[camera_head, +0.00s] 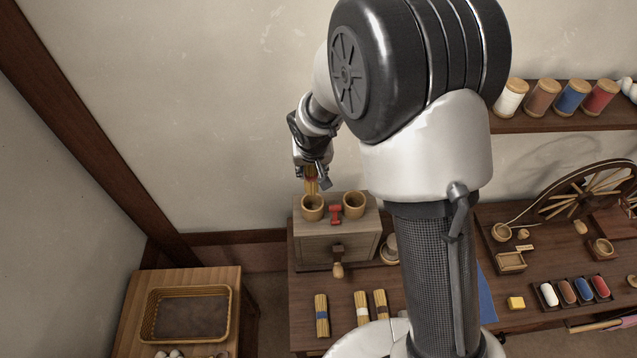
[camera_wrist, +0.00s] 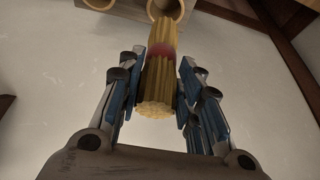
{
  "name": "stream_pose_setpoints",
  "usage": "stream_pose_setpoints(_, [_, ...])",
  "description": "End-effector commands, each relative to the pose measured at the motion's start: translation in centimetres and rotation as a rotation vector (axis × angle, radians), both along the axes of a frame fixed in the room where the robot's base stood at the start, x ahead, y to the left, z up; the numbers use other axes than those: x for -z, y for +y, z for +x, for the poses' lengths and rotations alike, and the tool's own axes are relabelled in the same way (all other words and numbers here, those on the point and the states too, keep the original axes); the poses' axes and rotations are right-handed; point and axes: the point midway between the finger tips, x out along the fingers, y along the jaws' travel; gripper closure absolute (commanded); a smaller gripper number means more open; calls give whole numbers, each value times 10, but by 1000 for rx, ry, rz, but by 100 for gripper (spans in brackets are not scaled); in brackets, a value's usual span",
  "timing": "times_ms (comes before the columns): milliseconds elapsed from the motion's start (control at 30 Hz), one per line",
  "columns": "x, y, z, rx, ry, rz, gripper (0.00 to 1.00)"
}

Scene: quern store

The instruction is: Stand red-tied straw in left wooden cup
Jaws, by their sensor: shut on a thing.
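My gripper (camera_head: 313,178) is shut on the red-tied straw (camera_head: 311,188) above the grey wooden box. In the wrist view the straw bundle (camera_wrist: 160,75) with its red band sits between the blue-padded fingers (camera_wrist: 158,90). The straw's lower end is at the left wooden cup (camera_head: 313,212); I cannot tell whether it is inside the cup or just over its rim. The right wooden cup (camera_head: 354,208) stands beside it, with a red piece (camera_head: 336,214) between the two. Both cups are on top of the box (camera_head: 313,247).
Straw bundles with blue (camera_head: 321,315), white (camera_head: 361,308) and dark (camera_head: 380,304) ties lie on the table in front of the box. A wicker tray (camera_head: 150,322) is on a stand at lower left. Spools (camera_head: 541,97) line a shelf at right. A spinning wheel (camera_head: 585,192) stands below.

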Motion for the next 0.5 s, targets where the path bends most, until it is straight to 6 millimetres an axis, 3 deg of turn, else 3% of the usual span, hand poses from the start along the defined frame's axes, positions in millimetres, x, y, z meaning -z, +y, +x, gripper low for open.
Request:
stream_pose_setpoints(167, [-5, 2, 4, 18, -11, 0, 94])
stream_pose_setpoints(500, [14, 1, 4, 19, -8, -1, 94])
